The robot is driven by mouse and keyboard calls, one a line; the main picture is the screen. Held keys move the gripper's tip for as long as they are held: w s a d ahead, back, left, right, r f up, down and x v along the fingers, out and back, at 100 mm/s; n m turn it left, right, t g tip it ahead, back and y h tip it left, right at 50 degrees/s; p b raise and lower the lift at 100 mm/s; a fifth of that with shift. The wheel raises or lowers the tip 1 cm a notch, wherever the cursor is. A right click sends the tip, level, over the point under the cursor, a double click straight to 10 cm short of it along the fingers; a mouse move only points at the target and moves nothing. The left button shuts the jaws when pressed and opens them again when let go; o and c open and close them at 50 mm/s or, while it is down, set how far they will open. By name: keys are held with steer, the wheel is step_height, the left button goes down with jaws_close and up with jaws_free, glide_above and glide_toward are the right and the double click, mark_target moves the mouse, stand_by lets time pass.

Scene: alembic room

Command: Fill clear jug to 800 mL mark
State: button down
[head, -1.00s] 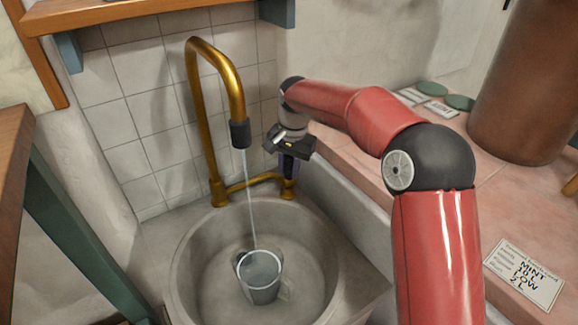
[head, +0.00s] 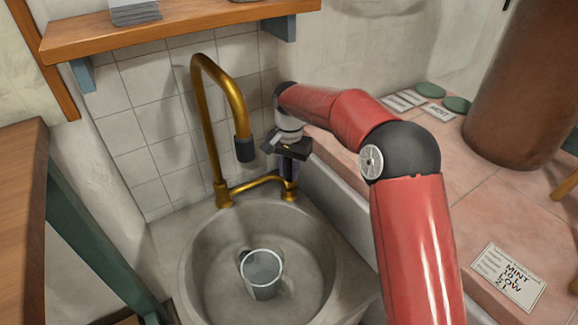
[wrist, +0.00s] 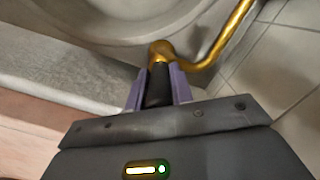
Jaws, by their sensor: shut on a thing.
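The clear jug (head: 263,282) stands upright in the round stone sink basin (head: 205,275), below the faucet. It looks filled with water, but its marks are too small to read. The brass faucet (head: 208,120) has a dark spout tip (head: 245,149), and no water stream shows from it. My gripper (head: 287,172) is at the faucet's valve at the back right of the basin. In the wrist view my gripper's purple fingers (wrist: 158,90) are shut on the dark faucet handle (wrist: 158,86), above the brass valve (wrist: 160,52).
A wooden shelf (head: 170,27) hangs above the faucet. A pink tiled counter (head: 440,170) on the right holds a handwritten card (head: 507,277), green discs (head: 457,104) and a large brown cylinder (head: 522,85). A wooden table (head: 22,190) stands at the left.

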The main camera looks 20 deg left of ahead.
steer(key=c, duration=1.2)
jaws_free()
steer(key=shift+c, duration=0.2)
steer(key=r, duration=0.7)
steer(key=shift+w+r+p, duration=0.25)
steer(key=shift+r+p, duration=0.1)
steer(key=shift+r, duration=0.05)
steer(key=shift+s, duration=0.1)
